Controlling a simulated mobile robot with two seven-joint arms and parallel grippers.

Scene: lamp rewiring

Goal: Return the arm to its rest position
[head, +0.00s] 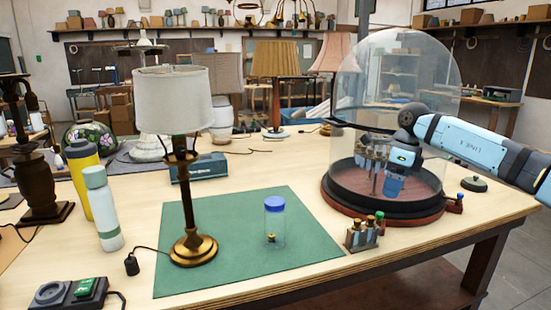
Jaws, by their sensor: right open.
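My right arm comes in from the right, and my right gripper (374,172) is open beside or in front of the clear dome (362,75); I cannot tell which side of the glass it is on. Nothing shows between its fingers. The dome stands on a dark round base (345,203) with a reddish floor. A brass table lamp (181,200) with a white shade (174,98) stands upright on a green mat (315,240). A clear jar with a blue lid (274,205) stands on the mat, with a small brass piece in it. My left gripper is out of view.
A small rack of bottles (362,235) stands at the table's front edge. A white-green bottle (102,210), a yellow bottle (82,185) and a dark lamp base (40,190) stand at the left. A box with a green switch (85,287) lies front left.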

